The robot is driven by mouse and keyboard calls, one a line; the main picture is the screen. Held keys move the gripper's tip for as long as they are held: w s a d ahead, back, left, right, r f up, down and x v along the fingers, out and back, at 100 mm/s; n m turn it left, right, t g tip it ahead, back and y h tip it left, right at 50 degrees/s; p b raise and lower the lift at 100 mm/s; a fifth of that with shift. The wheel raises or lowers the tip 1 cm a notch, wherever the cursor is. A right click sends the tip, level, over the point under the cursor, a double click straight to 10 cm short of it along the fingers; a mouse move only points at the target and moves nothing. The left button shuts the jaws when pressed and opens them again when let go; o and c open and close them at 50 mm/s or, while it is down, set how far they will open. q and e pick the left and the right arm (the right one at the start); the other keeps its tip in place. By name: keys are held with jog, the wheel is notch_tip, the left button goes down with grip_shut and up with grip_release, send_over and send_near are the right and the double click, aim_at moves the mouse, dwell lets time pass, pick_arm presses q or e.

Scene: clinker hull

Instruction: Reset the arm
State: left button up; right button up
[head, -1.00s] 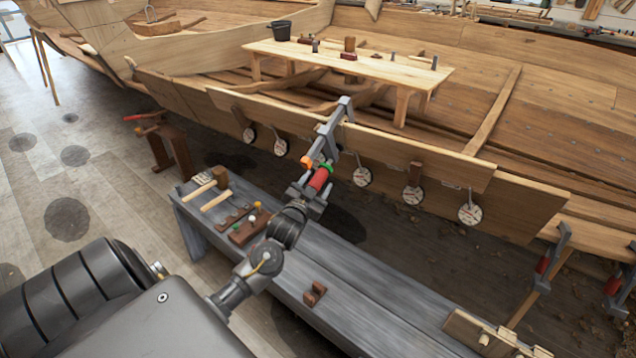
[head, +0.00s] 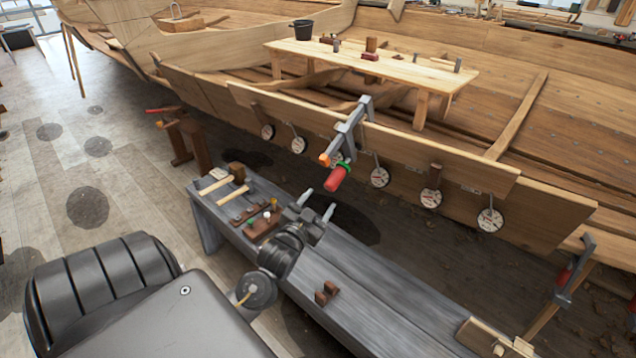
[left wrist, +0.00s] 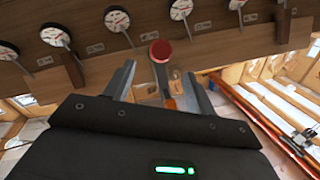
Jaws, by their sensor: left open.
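My left gripper (head: 319,205) is open and empty over the grey bench, a short way in front of the hull plank. A clamp (head: 346,131) with a grey bar, an orange tip and a red handle (head: 337,178) hangs on the plank's upper edge, just beyond my fingertips and apart from them. In the left wrist view the open fingers frame the clamp, with the round red handle end (left wrist: 160,50) between and beyond them. My right gripper is in neither view.
The grey bench (head: 370,290) below my arm carries a mallet (head: 236,174), a peg block (head: 262,224) and a small brown block (head: 327,293). Several round dials (head: 379,177) hang along the hull plank (head: 480,210). A wooden table (head: 400,70) stands inside the hull.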

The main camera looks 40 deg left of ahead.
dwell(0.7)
pick_arm(q)
jog(key=s+d+f+g+h, duration=0.4)
jog(key=s+d+f+g, duration=0.3)
jog(key=s+d+f, duration=0.4)
jog(key=s+d+f+m+g+h, duration=0.1)
jog(key=s+d+f+g, duration=0.1)
jog(key=s+d+g, duration=0.35)
jog(key=s+d+f+g, duration=0.2)
jog(key=s, duration=0.7)
notch_tip(320, 180, down, 24)
jog(key=s+a+f+g+p, duration=0.1)
jog(key=s+a+f, duration=0.3)
jog(key=s+f, duration=1.3)
jog(key=shift+a+m+g, duration=0.2)
jog(key=shift+m+g, duration=0.1)
jog(key=shift+g, duration=0.05)
